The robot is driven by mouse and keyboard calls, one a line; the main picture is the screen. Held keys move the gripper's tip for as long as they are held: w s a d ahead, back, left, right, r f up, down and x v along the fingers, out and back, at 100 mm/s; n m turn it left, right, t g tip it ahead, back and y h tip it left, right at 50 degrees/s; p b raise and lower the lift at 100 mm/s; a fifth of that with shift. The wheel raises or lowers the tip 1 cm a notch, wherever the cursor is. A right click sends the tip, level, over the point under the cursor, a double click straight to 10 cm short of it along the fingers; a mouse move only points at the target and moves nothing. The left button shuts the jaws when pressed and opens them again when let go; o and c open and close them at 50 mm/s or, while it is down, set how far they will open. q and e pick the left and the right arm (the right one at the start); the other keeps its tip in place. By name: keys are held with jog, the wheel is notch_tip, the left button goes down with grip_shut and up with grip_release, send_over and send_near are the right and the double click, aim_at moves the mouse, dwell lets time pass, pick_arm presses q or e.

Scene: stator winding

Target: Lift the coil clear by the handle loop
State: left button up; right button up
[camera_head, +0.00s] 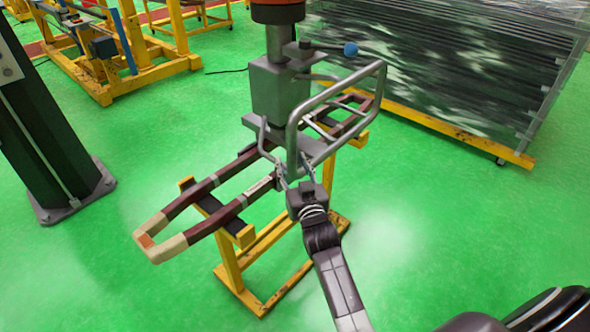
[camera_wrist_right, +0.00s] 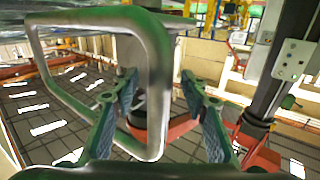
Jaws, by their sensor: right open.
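The coil (camera_head: 230,211), a long dark-red loop with beige ends, lies across a yellow stand (camera_head: 232,262) in the head view. A grey lifting tool (camera_head: 277,92) hangs above it. Its bent metal handle loop (camera_head: 337,91) stands out to the right. My right gripper (camera_head: 292,172) is open at the lower end of the loop. In the right wrist view, the gripper (camera_wrist_right: 158,80) has its green fingers spread. One bar of the handle loop (camera_wrist_right: 160,90) shows between them in the picture; the fingers are not closed on it. My left gripper is not in view.
A dark column (camera_head: 45,130) stands at the left. Yellow frames (camera_head: 120,60) stand at the back left. A large rack with a dark, glossy sheet side (camera_head: 450,75) is at the back right. The green floor (camera_head: 440,210) is clear to the right of the stand.

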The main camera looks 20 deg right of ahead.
jog(key=shift+w, duration=0.2)
jog(key=shift+c, duration=0.2)
grip_shut()
dwell(0.6)
dwell(0.5)
